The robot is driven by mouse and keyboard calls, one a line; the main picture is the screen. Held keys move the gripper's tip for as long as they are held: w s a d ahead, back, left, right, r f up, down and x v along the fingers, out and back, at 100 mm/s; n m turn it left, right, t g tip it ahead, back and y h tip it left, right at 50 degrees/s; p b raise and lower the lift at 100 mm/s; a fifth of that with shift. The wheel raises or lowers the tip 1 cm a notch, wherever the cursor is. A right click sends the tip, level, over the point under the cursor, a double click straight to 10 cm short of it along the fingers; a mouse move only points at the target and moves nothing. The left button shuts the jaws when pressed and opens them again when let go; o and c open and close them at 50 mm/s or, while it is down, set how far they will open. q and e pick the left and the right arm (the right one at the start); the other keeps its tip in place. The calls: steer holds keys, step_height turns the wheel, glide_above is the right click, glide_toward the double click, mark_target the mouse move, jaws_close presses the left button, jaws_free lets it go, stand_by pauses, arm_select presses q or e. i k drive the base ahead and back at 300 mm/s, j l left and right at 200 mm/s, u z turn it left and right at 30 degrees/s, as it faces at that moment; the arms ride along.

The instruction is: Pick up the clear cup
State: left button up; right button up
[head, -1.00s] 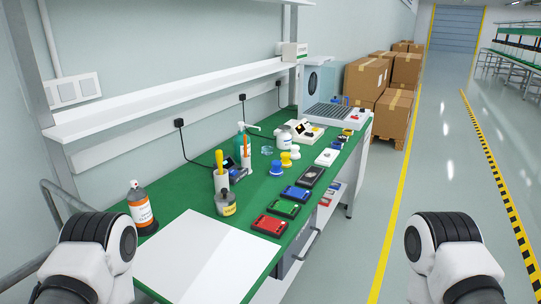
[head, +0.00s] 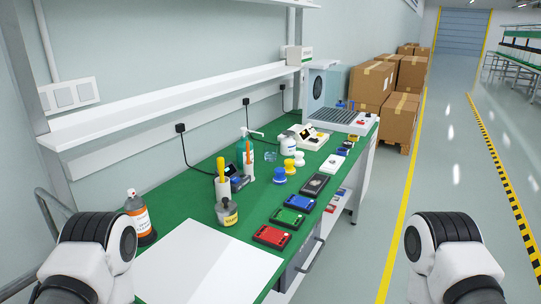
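The clear cup (head: 270,156) is a small see-through, bluish cup on the green bench top, in the middle of the head view. It stands behind the blue and yellow capped items and left of a white bottle (head: 287,145). It is small and faint, so its contents cannot be made out. Only links of my two arms show, at the lower left and lower right. Neither of my grippers is in view, and nothing of mine is near the cup.
A spray bottle (head: 138,214), a yellow-handled tool in a holder (head: 222,185) and a labelled tin (head: 227,212) stand on the near side. Red (head: 271,236), green (head: 287,218) and blue (head: 300,202) boxes line the front edge. A white shelf (head: 170,95) overhangs the back.

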mark_target(269, 149)
steer(key=i+l+u, duration=0.1)
steer(key=l, duration=0.25)
steer(key=i+l+u, duration=0.1)
steer(key=l, duration=0.3)
steer(key=i+l, duration=0.2)
steer(key=l, duration=0.2)
steer(key=i+l+u, duration=0.15)
steer(key=l, duration=0.2)
steer(key=l+u, duration=0.1)
steer(key=l, duration=0.3)
steer(key=i, duration=0.05)
